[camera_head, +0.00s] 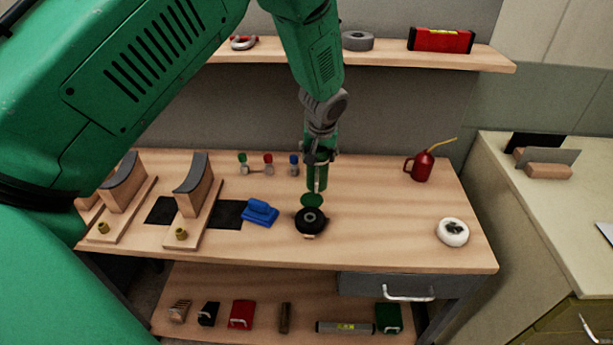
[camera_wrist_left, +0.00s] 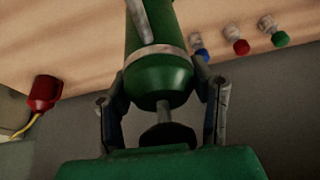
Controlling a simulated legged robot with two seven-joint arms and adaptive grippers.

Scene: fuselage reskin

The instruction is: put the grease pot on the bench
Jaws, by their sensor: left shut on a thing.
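My left gripper (camera_head: 318,158) is pointing down over the middle of the bench (camera_head: 375,215). It is shut on a green, rounded body with a pale band, which I take to be the grease pot (camera_wrist_left: 160,75). In the left wrist view, the two fingers lie on either side of it, and a thin stem leads to a dark knob near the palm. In the head view, the green body (camera_head: 317,180) hangs below the fingers. A green disc and a black round item (camera_head: 311,222) show just below; I cannot tell whether they touch it. My right gripper is not in view.
A blue block (camera_head: 260,212) and wooden cradles (camera_head: 194,190) stand to the left. Small coloured-cap bottles (camera_head: 268,162) stand behind. A red oil can (camera_head: 423,166) and a white roll (camera_head: 453,232) stand to the right. Bare bench top lies between them. A shelf (camera_head: 490,58) runs above.

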